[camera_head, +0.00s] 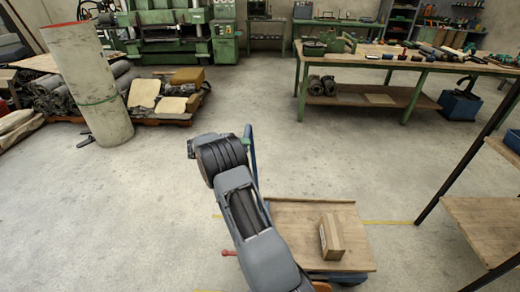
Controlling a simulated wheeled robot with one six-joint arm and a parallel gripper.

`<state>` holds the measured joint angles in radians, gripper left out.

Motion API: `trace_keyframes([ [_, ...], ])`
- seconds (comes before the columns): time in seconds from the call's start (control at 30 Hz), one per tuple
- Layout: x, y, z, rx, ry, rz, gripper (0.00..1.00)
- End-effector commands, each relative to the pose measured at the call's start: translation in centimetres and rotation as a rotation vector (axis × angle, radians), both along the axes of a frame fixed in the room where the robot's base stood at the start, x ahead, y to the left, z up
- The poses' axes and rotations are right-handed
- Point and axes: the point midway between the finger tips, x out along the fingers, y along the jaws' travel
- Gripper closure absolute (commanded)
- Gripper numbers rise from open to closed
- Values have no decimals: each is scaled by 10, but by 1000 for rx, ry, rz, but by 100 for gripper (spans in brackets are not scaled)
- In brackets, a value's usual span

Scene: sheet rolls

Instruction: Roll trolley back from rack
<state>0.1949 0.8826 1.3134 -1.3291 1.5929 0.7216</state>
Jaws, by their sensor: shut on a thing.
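The trolley has a flat wooden deck (290,222) at lower centre, partly hidden by my arm. A blue upright of the trolley handle (251,152) rises at its far left side. My gripper (192,148) is at the far end of my grey arm, beside this upright. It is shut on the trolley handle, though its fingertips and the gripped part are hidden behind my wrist. A small cardboard box (332,237) stands on the right part of the deck. The rack (487,223), with dark posts and wooden shelves, is at the right edge, apart from the deck.
A yellow floor line (388,222) runs past the deck toward the rack. A workbench (400,57) stands at the back right. A tall leaning roll (90,85) and a loaded pallet (172,118) are at the left. The floor between is clear. Green machines line the back.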

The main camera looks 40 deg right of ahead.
Motion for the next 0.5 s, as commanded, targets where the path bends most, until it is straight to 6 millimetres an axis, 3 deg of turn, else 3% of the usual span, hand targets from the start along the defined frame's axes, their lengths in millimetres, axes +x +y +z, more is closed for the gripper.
trace_keyframes([
  [0.2, 5, 12, -2, 1, 4, -11, 100],
  [0.5, 4, 12, -1, 2, 6, -27, 100],
])
